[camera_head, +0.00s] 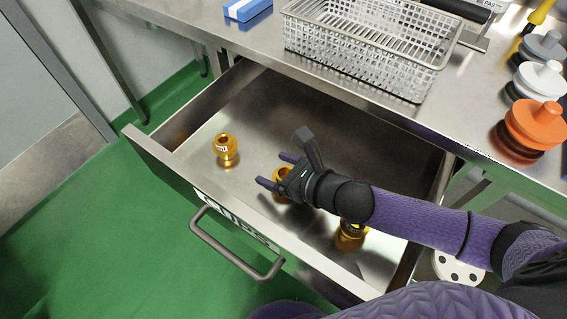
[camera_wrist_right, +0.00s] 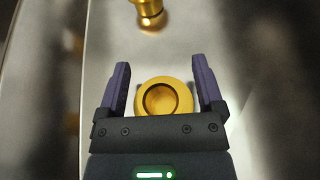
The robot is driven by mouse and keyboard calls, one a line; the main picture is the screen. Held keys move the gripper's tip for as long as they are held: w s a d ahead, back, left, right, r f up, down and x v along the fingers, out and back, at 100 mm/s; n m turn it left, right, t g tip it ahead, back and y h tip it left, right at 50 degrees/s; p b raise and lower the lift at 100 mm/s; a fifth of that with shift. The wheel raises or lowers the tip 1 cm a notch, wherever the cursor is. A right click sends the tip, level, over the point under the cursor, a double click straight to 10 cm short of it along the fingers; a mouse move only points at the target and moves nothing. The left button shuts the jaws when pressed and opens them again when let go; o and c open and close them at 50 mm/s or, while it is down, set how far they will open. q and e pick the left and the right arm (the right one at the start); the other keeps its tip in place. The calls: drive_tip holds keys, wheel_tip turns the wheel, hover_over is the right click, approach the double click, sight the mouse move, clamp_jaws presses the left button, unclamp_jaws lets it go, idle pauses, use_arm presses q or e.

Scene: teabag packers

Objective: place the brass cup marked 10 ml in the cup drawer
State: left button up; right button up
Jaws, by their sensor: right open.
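The cup drawer (camera_head: 150,152) is pulled open, with lettering on its front that seems to read CUPS. Three brass cups stand in it. The left cup (camera_head: 226,147) has a small white label that I cannot read. The middle cup (camera_wrist_right: 164,98) stands upright between the fingers of my right gripper (camera_head: 278,170). The gripper is open, with a gap on both sides of the cup in the right wrist view. The right cup (camera_head: 350,235) is partly hidden under my right forearm. I cannot see which cup is marked 10 ml. My left gripper is out of view.
A perforated metal basket (camera_head: 365,42) stands on the steel counter above the drawer. A blue and white block (camera_head: 247,9) lies to its left. Orange (camera_head: 537,122) and pale knobbed weights (camera_head: 540,78) stand at the right. The drawer handle (camera_head: 235,250) sticks out in front.

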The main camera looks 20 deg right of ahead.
drive_tip(key=shift+r, duration=0.2)
drive_tip(key=p+v, duration=0.3)
drive_tip(key=v, duration=0.8)
drive_tip(key=shift+p, duration=0.35)
drive_tip(key=shift+s+d+r, duration=0.15)
drive_tip(key=shift+s+d, duration=0.1)
drive_tip(key=shift+s, duration=0.1)
